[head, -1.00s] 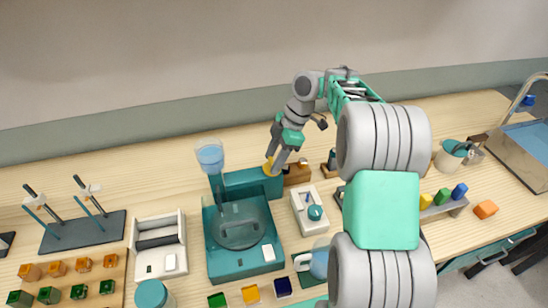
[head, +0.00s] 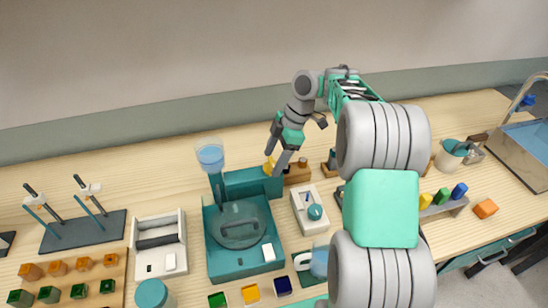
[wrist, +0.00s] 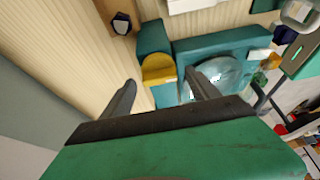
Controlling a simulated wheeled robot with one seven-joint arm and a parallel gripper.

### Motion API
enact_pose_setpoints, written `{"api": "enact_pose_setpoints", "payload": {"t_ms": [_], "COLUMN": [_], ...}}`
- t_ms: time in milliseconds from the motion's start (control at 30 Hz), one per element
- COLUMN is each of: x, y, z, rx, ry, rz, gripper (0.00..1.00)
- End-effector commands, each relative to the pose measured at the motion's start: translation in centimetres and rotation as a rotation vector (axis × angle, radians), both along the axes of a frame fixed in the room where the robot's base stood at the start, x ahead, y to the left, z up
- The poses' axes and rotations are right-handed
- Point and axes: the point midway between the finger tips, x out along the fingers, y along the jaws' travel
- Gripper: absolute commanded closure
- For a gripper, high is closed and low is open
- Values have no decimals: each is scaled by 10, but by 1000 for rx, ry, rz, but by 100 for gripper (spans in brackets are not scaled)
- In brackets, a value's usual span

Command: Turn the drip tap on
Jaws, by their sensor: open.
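The drip tap is a teal stand (head: 252,182) with a clear funnel of blue water (head: 210,158) on its left and a yellow handle (head: 269,164) at the right end of its back block. In the wrist view the yellow handle (wrist: 158,67) lies just beyond the fingertips and roughly between them. My gripper (wrist: 160,92) is open and empty, its two dark fingers apart, with a gap to the handle. In the head view my gripper (head: 274,168) comes down over the handle and partly hides it. Whether a finger touches it I cannot tell.
A wooden block with a dark knob (wrist: 121,23) stands close beside the handle. A white tray with a teal knob (head: 311,212) is right of the stand. A white box (head: 159,258) is at its left. The bench behind the stand is clear.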

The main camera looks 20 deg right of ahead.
Motion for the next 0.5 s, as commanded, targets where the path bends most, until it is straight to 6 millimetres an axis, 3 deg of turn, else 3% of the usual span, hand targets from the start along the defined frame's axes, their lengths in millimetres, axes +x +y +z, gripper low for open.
{"api": "enact_pose_setpoints", "payload": {"t_ms": [133,400,500], "x": [1,1,1], "y": [-6,-26,-29], "z": [14,66,72], "rx": [0,-1,0], "ry": [-2,-1,0], "rz": [-1,-1,0], "gripper": [30,30,30]}}
